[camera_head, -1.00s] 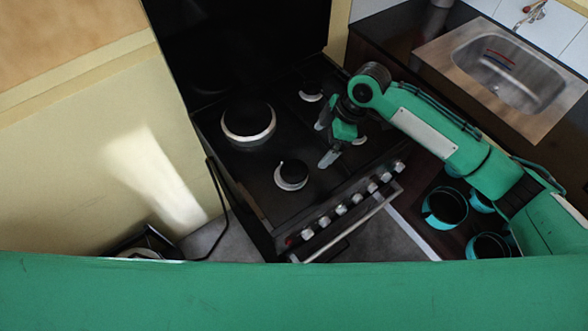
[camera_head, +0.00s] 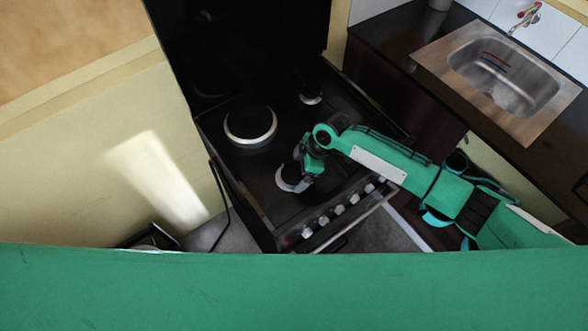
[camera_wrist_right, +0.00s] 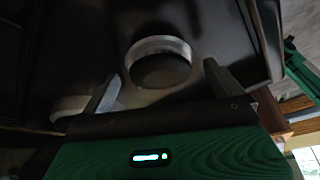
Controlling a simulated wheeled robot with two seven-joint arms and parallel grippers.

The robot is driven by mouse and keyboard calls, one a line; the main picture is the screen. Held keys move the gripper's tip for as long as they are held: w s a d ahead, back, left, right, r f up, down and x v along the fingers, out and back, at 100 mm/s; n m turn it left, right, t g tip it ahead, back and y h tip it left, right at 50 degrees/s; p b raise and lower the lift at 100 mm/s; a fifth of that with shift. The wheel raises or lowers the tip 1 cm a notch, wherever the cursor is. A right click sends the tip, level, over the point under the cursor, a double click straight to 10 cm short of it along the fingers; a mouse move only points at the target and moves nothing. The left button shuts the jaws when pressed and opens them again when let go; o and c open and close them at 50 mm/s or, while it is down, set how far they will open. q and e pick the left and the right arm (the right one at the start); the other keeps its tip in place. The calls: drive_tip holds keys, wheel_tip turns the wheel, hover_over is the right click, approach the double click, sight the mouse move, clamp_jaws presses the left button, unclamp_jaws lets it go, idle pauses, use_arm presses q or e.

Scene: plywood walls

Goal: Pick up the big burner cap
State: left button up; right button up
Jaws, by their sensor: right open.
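The big burner cap (camera_head: 249,120) is a wide black disc in a pale metal ring at the back left of the black stove. A smaller burner (camera_head: 289,176) lies in front of it. My right gripper (camera_head: 303,172) is open and empty above this smaller burner, partly covering it, to the front right of the big cap. In the right wrist view a round black cap in a pale ring (camera_wrist_right: 160,64) shows beyond and between the open fingers of my right gripper (camera_wrist_right: 160,74); I cannot tell which burner it is. My left gripper is out of view.
The stove's knobs (camera_head: 339,210) and front rail lie below my right arm. Another small burner (camera_head: 310,98) sits at the back. A counter with a sink (camera_head: 503,75) stands at the right, and a yellow wall (camera_head: 100,150) at the left. My arm hides the stove's front right.

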drive_tip(key=c, duration=1.2)
